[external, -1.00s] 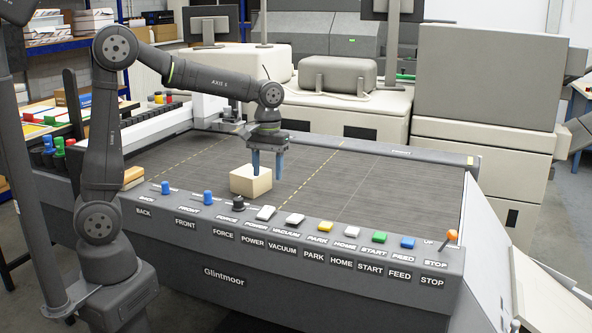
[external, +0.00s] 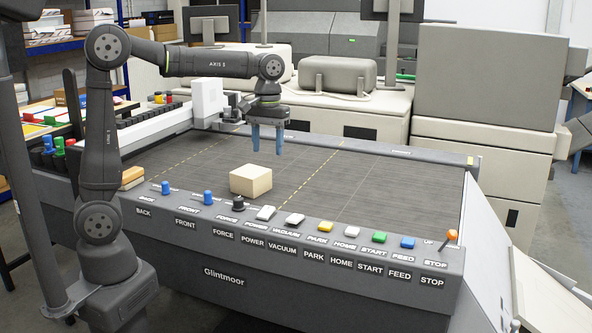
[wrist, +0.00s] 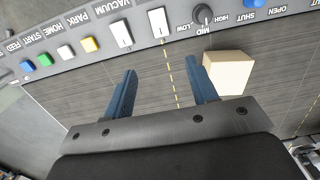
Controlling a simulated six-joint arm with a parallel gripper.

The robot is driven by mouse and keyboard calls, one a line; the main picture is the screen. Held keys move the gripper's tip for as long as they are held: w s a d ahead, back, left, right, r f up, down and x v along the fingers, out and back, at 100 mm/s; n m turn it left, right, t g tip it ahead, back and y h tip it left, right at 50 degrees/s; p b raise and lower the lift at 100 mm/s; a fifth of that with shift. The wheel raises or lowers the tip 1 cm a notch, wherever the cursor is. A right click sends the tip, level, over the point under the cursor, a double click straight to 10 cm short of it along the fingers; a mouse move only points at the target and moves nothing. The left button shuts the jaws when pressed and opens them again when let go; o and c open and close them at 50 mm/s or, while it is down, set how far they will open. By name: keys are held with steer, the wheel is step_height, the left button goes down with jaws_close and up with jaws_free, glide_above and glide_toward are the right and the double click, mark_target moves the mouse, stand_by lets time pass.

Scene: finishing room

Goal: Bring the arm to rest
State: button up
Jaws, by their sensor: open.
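My gripper (external: 266,139) is open and empty, with two blue fingers pointing down, raised above the dark cutting table (external: 350,185). In the wrist view my gripper (wrist: 158,90) shows its fingers apart with only bare table and a dashed yellow line between them. A pale cream block (external: 251,180) sits on the table below my gripper, near the control panel, apart from the fingers. In the wrist view the block (wrist: 228,72) lies just beyond the right finger.
The front control panel (external: 300,258) carries several coloured buttons, a black knob (external: 238,203) and an orange-tipped lever (external: 451,236). A white carriage (external: 207,98) stands on the beam at the table's left. The table's middle and right are clear.

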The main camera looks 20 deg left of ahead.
mark_target(267, 209)
steer(key=shift+f, duration=0.15)
steer(key=f, duration=1.1)
steer(key=s+f, duration=0.1)
steer(key=f, duration=0.5)
steer(key=shift+f, duration=0.1)
